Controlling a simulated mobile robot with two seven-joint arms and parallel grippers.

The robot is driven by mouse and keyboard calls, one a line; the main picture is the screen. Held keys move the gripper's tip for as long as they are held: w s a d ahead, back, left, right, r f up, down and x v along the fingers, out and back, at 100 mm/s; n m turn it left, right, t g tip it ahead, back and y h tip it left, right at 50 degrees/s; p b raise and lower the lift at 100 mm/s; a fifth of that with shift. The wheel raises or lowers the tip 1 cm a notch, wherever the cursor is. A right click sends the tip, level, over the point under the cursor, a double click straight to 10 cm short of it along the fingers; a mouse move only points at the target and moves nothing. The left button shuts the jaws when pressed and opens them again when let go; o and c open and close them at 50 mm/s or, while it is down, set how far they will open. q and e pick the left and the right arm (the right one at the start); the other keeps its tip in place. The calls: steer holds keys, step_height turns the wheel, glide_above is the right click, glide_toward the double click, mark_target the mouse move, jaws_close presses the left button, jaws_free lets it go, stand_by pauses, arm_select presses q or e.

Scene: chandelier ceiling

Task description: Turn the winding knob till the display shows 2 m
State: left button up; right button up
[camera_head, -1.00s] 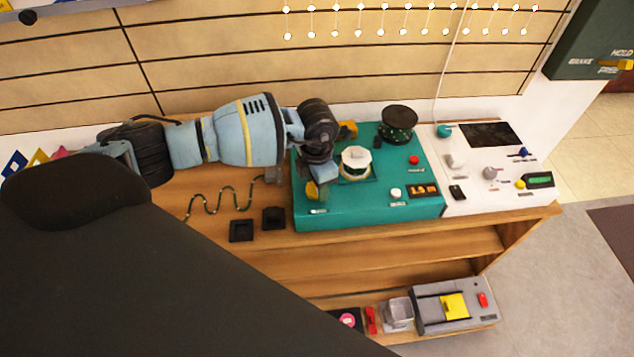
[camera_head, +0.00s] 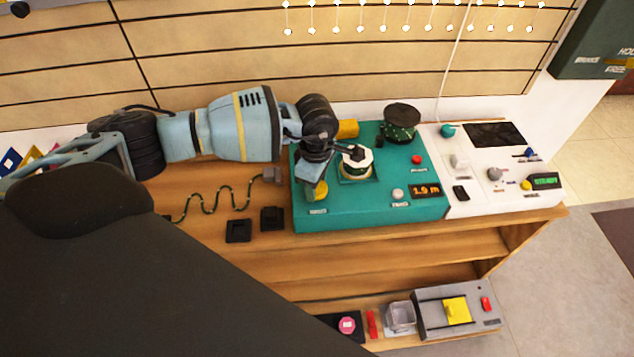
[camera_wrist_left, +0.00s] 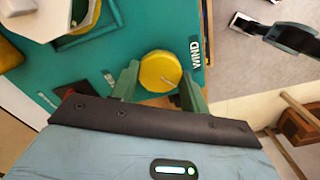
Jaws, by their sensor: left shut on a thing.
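The winding knob is a round yellow knob (camera_head: 318,191) at the front left of the teal winding machine (camera_head: 370,207). In the left wrist view the knob (camera_wrist_left: 160,71) sits beside the WIND label. My left gripper (camera_head: 314,186) comes down over it, with its green fingers (camera_wrist_left: 158,82) on either side, shut on the knob. The orange display (camera_head: 425,191) at the machine's front right seems to read 1.9 m, though the digits are small. My right gripper does not show in the head view.
A white spool (camera_head: 356,162) and a dark reel (camera_head: 401,122) stand on the machine. A white panel (camera_head: 485,180) with small controls adjoins it on the right. A cable (camera_head: 213,202) and two black trays (camera_head: 238,230) lie on the wooden top to the left.

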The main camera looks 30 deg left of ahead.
arm_select(q)
steer(key=shift+m, duration=0.6)
steer(key=o, duration=1)
steer(key=shift+r, duration=0.15)
step_height(320, 180, up, 8)
steer(key=shift+f, duration=0.2)
